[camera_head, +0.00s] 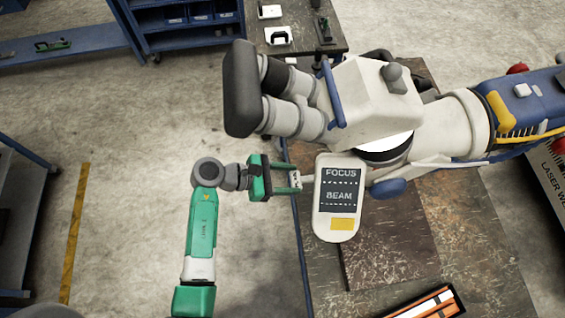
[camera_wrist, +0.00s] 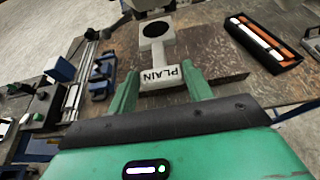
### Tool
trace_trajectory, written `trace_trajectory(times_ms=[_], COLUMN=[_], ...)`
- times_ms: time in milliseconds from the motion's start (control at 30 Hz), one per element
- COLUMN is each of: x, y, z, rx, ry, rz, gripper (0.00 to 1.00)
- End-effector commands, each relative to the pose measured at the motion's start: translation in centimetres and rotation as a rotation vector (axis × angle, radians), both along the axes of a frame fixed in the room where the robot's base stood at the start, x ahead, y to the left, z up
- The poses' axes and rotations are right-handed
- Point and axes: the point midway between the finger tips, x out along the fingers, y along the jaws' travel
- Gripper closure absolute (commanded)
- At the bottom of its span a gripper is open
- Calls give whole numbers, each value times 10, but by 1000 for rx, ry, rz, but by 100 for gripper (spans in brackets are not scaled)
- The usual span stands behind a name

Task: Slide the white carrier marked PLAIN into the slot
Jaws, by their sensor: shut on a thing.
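The white carrier marked PLAIN (camera_wrist: 164,77) is between the two green fingers of my gripper (camera_wrist: 160,84) in the wrist view. Its label block is at the fingers, and a thin stem leads forward to a flat ring with a dark round opening. In the head view my gripper (camera_head: 294,181) is left of the microscope's FOCUS/BEAM panel (camera_head: 339,222). Only the carrier's near end (camera_head: 296,180) and part of its stem show there; the ring is hidden by the panel. The microscope (camera_head: 372,97) hangs above the table. I cannot make out the slot in either view.
The brown table (camera_head: 448,235) lies below. A black tray with orange and white sticks (camera_wrist: 264,40) is on it, right of the carrier in the wrist view. A rail (camera_wrist: 84,75) and blue blocks (camera_wrist: 102,76) are on the left. Open floor is left of my arm in the head view.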

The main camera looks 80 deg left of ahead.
Motion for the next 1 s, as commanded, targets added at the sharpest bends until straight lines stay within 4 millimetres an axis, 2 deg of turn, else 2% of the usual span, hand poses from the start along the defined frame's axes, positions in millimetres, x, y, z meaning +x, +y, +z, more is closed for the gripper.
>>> trace_trajectory(times_ms=[200, 400, 1000], x=[25, 40, 44], y=[0, 0, 0], z=[1, 0, 0], rx=[-1, 0, 0], ry=[0, 0, -1], rz=[-2, -2, 0], gripper=[72, 72, 72])
